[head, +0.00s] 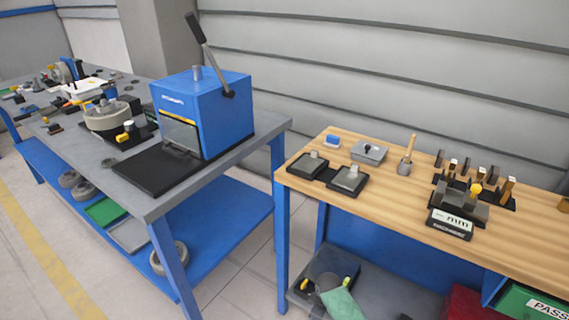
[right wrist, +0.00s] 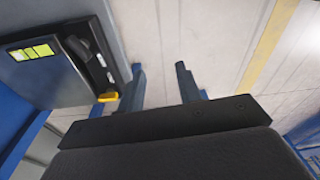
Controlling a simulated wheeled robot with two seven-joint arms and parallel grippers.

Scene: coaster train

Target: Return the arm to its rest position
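Neither of my arms shows in the head view. My right gripper (right wrist: 161,82) shows in the right wrist view. Its two blue-grey fingers stand apart with pale floor visible between them, and nothing is held. The dark body of the gripper fills the bottom of that view. My left gripper is in no frame.
A blue lever press (head: 230,112) stands on the grey-topped bench (head: 225,168) at left. A wooden-topped table (head: 392,206) at right carries small blocks, plates and a gauge (head: 450,224). Between them is open floor (head: 236,268). A grey panel (right wrist: 50,70) is left of the right gripper.

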